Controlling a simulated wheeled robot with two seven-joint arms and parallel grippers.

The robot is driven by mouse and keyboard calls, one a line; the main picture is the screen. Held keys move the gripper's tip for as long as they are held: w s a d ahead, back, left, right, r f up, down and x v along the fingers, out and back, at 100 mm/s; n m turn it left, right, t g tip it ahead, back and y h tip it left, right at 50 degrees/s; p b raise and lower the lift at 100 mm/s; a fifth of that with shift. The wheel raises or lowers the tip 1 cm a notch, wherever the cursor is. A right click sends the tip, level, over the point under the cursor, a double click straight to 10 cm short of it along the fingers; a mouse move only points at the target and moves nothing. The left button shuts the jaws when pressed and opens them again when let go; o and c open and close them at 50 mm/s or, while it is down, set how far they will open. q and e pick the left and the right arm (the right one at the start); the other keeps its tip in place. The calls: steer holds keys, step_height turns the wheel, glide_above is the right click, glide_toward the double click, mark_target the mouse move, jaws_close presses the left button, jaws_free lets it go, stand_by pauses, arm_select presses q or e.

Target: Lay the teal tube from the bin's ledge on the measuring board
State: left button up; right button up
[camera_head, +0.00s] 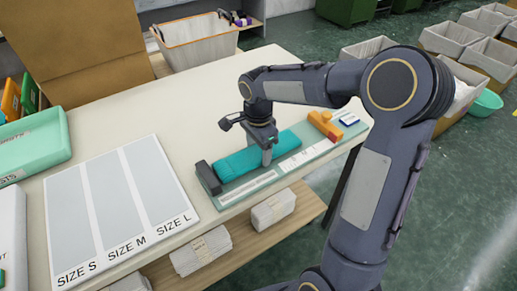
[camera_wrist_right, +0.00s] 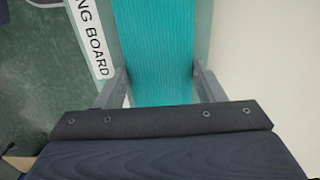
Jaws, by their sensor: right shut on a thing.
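The teal tube (camera_head: 252,156) is a ribbed knitted piece lying lengthwise on the measuring board (camera_head: 292,169), a pale green board with a white scale along its front. The tube's left end is close to the dark block at the board's left end. My right gripper (camera_head: 268,158) points down over the tube's right part. In the right wrist view the tube (camera_wrist_right: 155,50) runs between the two fingers, and the gripper is shut on it. The board's lettering (camera_wrist_right: 92,38) shows beside it. My left gripper is not in view.
An orange slider block (camera_head: 325,126) and a small white-and-blue item (camera_head: 349,119) are at the board's right end. A sheet marked SIZE S, M, L (camera_head: 120,205) lies to the left. The table's middle is clear.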

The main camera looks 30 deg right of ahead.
mark_target(258, 152)
steer(key=shift+f, duration=0.2)
steer(key=shift+f, duration=0.15)
steer(key=o, duration=0.9)
steer(key=shift+o, duration=0.2)
steer(key=shift+r, duration=0.35)
step_height(258, 152, up, 11)
steer(key=p, duration=0.1)
steer(key=s+a+f+n+t+y, duration=0.2)
steer(key=s+n, duration=0.5)
steer(key=s, duration=0.4)
steer(key=s+a+f+n+t+y, duration=0.1)
steer(key=s+a+f+n+t, duration=0.1)
steer(key=s+n, duration=0.6)
steer(key=s+a+t, duration=0.1)
steer(key=s, duration=0.2)
steer(key=shift+a+n+t+y, duration=0.3)
steer(key=shift+a+y, duration=0.1)
